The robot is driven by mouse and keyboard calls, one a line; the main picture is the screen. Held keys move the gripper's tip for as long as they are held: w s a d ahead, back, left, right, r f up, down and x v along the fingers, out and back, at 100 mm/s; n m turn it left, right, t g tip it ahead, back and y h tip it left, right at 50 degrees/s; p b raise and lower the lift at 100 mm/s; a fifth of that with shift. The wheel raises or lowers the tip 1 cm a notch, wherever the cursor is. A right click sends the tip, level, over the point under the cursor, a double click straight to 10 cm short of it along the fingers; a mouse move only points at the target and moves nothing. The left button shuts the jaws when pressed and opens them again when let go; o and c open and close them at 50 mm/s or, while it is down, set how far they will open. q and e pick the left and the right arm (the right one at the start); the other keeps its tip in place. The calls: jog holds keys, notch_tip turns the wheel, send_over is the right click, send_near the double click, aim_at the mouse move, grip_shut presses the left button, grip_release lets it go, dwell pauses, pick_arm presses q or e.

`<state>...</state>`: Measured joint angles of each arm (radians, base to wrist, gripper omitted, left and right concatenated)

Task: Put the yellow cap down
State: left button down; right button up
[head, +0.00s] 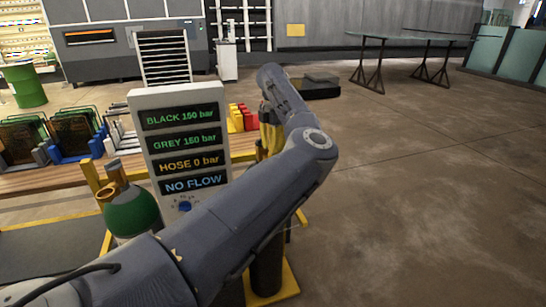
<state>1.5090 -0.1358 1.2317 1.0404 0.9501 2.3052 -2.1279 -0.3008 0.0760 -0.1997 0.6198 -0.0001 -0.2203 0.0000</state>
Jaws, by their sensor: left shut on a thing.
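The yellow cap (271,136) shows in the head view just left of my left arm's bent joint, partly covered by the arm. My left gripper (267,113) is at the top of the cap, mostly hidden behind my own wrist, and is shut on it. A dark cylinder (266,272) stands below on a yellow base; my arm hides its upper part, so I cannot tell whether the cap touches it. My right gripper is not in view.
A green cylinder (131,211) stands left of my arm. A wooden bench (50,179) holds racks and red and yellow pieces (243,117). The floor (430,190) at right is clear.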

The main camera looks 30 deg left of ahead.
pick_arm(q)
jog(key=shift+f, duration=2)
jog(key=shift+f, duration=0.15)
jog(key=c, duration=1.3)
grip_release()
notch_tip(320, 180, up, 12)
jog(key=shift+r, duration=0.15)
